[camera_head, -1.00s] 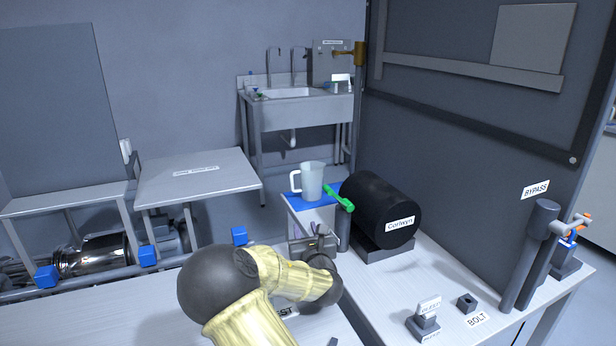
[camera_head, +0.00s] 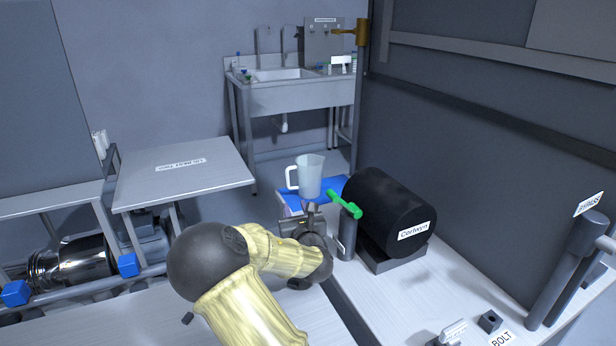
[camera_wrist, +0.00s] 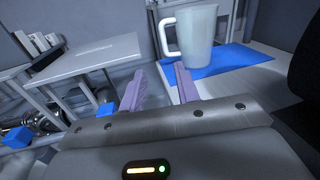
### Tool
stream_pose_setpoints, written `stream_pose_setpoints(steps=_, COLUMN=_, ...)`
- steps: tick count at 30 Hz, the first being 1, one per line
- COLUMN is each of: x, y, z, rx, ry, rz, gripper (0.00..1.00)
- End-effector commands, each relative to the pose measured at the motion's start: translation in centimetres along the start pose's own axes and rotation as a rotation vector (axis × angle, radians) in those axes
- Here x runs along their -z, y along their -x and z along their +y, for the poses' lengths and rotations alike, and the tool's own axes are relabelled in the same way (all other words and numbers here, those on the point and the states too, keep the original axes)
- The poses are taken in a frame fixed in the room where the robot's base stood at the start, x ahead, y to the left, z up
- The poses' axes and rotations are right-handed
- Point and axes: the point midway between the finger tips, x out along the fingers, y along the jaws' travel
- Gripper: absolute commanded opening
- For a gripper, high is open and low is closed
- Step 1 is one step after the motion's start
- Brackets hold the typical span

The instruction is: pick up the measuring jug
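The measuring jug (camera_head: 310,177) is pale and translucent, with a white handle on its left side. In the head view my gripper (camera_head: 302,213) is just in front of the jug, partly hidden by my own wrist.
A grey side table (camera_head: 185,172) is to the left, and a sink (camera_head: 290,85) is behind. Floor shows between table and mat.

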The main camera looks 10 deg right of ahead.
Motion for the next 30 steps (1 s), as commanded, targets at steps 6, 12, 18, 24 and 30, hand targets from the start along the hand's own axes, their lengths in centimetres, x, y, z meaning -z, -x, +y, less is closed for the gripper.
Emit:
stream_pose_setpoints(steps=6, x=0.0, y=-1.1, z=0.0, rx=0.000, ry=0.000, rz=-0.001, gripper=0.32)
stream_pose_setpoints(steps=12, x=0.1, y=-3.9, z=0.0, rx=-0.001, ry=0.001, rz=-0.002, gripper=0.32)
stream_pose_setpoints(steps=18, x=0.0, y=-6.8, z=-0.1, rx=-0.001, ry=0.001, rz=-0.001, gripper=0.32)
stream_pose_setpoints(steps=24, x=0.0, y=-9.5, z=-0.1, rx=-0.001, ry=0.000, rz=-0.002, gripper=0.32)
stream_pose_setpoints(steps=30, x=0.0, y=-11.7, z=-0.1, rx=-0.001, ry=0.000, rz=-0.001, gripper=0.32)
